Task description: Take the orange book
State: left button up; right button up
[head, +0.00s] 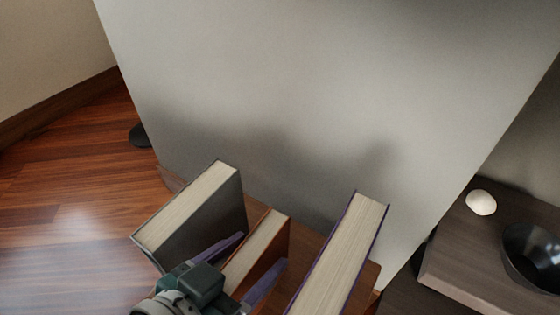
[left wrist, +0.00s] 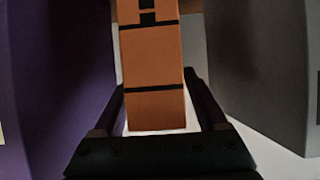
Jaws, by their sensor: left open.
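The orange book (head: 262,247) stands upright between two other books, its cream page edges facing up. In the left wrist view its orange spine (left wrist: 154,65) with black bands fills the middle. My left gripper (head: 261,250) is open, with one finger on each side of the orange book. In the left wrist view the fingers (left wrist: 156,98) flank the spine, and a light gap shows near the lower part of the book. I cannot tell whether either finger touches it. My right gripper is not in view.
A dark grey book (head: 197,211) stands left of the orange one, and a purple book (head: 341,252) stands to its right, both close to my fingers. A large pale panel (head: 300,90) rises behind. A dark shelf at right holds a black bowl (head: 535,255) and a white object (head: 481,202).

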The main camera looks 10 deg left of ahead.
pick_arm(q)
jog(key=shift+s, duration=0.1)
grip_shut()
dwell(0.5)
jog(key=shift+r, duration=0.1)
dwell(0.7)
